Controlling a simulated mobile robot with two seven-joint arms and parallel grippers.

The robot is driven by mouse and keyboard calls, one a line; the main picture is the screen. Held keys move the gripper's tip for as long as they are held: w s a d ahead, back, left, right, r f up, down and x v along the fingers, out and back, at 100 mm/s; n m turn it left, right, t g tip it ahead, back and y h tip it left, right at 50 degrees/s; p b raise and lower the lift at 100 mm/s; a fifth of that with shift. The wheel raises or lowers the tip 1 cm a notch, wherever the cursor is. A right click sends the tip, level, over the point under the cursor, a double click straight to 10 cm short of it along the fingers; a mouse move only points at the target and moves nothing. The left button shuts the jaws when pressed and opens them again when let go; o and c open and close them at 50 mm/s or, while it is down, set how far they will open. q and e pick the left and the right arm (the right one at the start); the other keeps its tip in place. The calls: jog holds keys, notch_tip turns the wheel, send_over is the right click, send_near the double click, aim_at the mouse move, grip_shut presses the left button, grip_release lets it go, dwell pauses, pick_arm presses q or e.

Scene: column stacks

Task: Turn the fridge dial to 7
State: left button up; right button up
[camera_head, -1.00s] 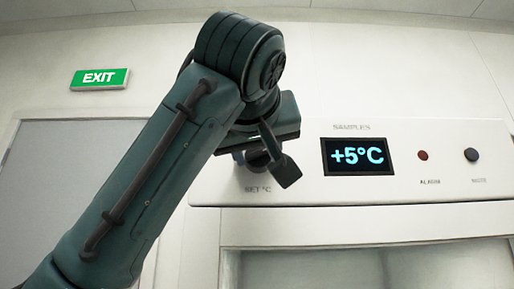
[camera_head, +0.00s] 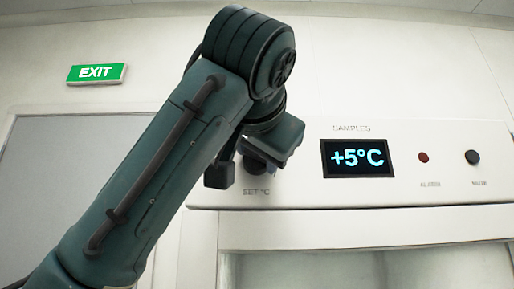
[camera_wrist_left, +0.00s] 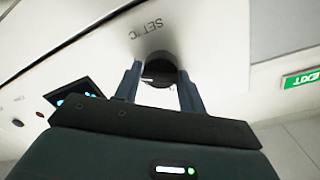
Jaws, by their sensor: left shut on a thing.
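The dark round fridge dial (camera_wrist_left: 160,66) sits on the white panel by the "SET °C" label in the left wrist view. In the head view the dial (camera_head: 254,159) is mostly hidden behind my wrist. My left gripper (camera_wrist_left: 158,82) is shut on the dial, one finger on each side of it. In the head view my left gripper (camera_head: 262,168) is at the panel just above "SET °C". The dial's numbers cannot be read. The display (camera_head: 358,158) reads +5°C. My right gripper is not in view.
The panel also carries a red alarm light (camera_head: 423,157) and a dark knob or button (camera_head: 472,157) to the right. The fridge door is below the panel. A green EXIT sign (camera_head: 96,74) is on the wall over a grey door at left.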

pick_arm(q)
jog(key=shift+r+m, duration=0.1)
jog(key=shift+m, duration=0.5)
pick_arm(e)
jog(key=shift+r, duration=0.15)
pick_arm(q)
jog(key=o, duration=0.9)
jog(key=shift+s, duration=0.15)
jog(key=shift+s+a+r+b, duration=0.1)
jog(key=shift+s+b, duration=0.85)
jog(key=shift+s, duration=1.2)
jog(key=shift+s+a+r+b, duration=0.15)
jog(key=shift+s+b, duration=0.85)
jog(key=shift+s, duration=1.15)
jog(key=shift+s+r+b, duration=0.1)
jog(key=shift+s+b, duration=0.85)
jog(key=shift+s, duration=1.2)
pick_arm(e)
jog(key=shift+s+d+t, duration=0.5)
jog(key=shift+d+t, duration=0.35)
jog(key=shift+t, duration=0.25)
